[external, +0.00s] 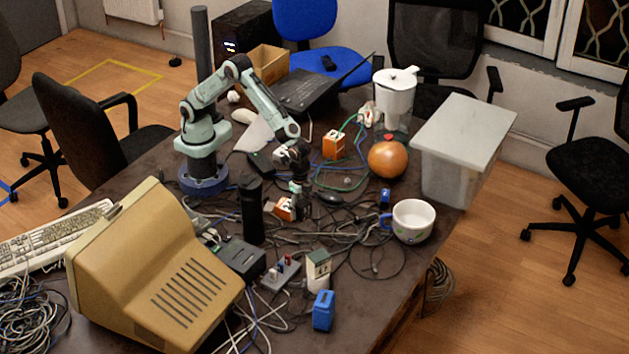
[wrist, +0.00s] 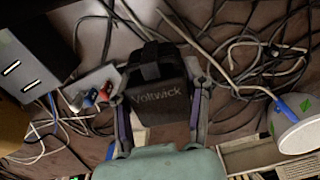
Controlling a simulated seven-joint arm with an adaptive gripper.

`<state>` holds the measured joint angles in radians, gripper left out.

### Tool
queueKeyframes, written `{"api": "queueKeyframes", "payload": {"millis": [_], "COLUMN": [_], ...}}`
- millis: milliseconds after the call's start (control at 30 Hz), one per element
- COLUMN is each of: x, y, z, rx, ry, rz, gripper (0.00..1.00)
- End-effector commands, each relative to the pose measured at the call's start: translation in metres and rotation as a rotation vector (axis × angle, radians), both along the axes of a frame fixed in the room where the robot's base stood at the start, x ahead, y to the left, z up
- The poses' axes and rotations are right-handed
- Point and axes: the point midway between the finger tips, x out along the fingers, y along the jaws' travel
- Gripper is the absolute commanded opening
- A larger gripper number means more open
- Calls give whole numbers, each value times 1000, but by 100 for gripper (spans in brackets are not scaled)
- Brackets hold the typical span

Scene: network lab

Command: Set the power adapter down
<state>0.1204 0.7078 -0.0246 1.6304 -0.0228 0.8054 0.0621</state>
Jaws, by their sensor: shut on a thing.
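The power adapter (wrist: 160,85) is a black block marked "Voltwack", seen in the middle of the wrist view. My gripper (wrist: 158,112) is shut on it, with one finger along each side. In the external view my gripper (external: 297,186) points down over the cluttered middle of the table (external: 375,320). The adapter is hard to make out there among dark parts. I cannot tell whether its underside touches the table or cables.
Loose cables (external: 330,235) cover much of the table around my gripper. A black cylinder (external: 250,212) and an orange-and-white box (external: 285,209) stand close by. A power strip (wrist: 95,88) lies to the left. A white mug (external: 412,222) and a pumpkin-like ball (external: 387,160) are to the right.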

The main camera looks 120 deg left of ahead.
Motion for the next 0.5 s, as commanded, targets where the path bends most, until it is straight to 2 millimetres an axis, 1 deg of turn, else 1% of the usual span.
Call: {"api": "queueKeyframes", "payload": {"millis": [67,133,167,200,233,267,300,333,400,500], "x": [8,15,17,18,16,13,6,-1,-21,-50], "y": [5,12,17,22,27,32,39,43,52,58], "z": [16,40,52,72,88,104,124,138,166,188], "rx": [-1,-1,-1,-1,-1,-1,-1,-1,-1,0], "ry": [-9,-12,-13,-15,-15,-15,-15,-15,-13,-7], "rz": [15,32,42,55,66,78,94,107,134,161], "gripper": [6,6,6,6,6,6,6,6,6,6]}}
